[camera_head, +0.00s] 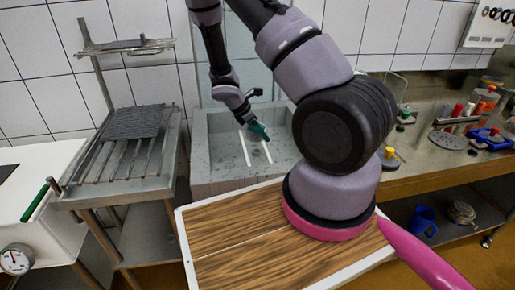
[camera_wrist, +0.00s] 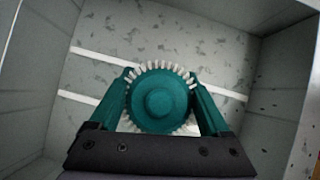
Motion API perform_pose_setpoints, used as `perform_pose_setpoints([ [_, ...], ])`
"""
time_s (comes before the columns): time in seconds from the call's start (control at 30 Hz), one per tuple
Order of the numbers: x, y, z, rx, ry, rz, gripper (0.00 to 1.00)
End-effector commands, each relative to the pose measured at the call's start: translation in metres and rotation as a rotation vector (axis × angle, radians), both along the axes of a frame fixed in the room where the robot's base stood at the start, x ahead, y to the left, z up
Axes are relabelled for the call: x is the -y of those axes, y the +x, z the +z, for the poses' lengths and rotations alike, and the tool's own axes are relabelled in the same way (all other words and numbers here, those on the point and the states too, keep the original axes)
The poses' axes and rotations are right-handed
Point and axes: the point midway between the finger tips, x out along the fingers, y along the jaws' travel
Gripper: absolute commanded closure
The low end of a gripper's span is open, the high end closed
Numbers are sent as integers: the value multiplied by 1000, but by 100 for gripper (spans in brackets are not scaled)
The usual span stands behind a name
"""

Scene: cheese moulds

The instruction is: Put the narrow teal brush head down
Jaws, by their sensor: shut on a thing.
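The teal brush head (camera_wrist: 160,98) is round with a ring of pale bristles around its edge. In the wrist view it sits between the two teal fingers of my gripper (camera_wrist: 162,100), which is shut on it. In the head view my gripper (camera_head: 256,128) reaches down over the grey stone sink (camera_head: 208,150), and the brush head is too small there to tell apart from the fingers. The sink's walls and speckled floor lie around and beyond the brush head in the wrist view. Two white bars (camera_wrist: 82,52) cross the sink behind it.
A metal rack table with a dark ribbed mat (camera_head: 133,122) stands left of the sink. A steel counter (camera_head: 430,165) with several small tools and coloured pieces stands at the right. A blue mug (camera_head: 424,218) is on the shelf below. Sink walls rise close around my gripper.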

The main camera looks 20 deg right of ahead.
Motion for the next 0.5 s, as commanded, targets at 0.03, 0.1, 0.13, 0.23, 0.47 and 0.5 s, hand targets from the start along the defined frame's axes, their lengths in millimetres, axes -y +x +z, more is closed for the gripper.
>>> perform_pose_setpoints([
  [0.03,0,0,-9,-2,-2,1,89],
  [0.1,1,0,-16,0,-1,-1,89],
  [0.13,0,0,-18,1,-1,-1,89],
  [0.23,1,0,-28,-1,-2,-3,89],
  [0.47,0,0,-59,0,-1,-1,89],
  [0.5,1,0,-61,0,-1,-2,89],
])
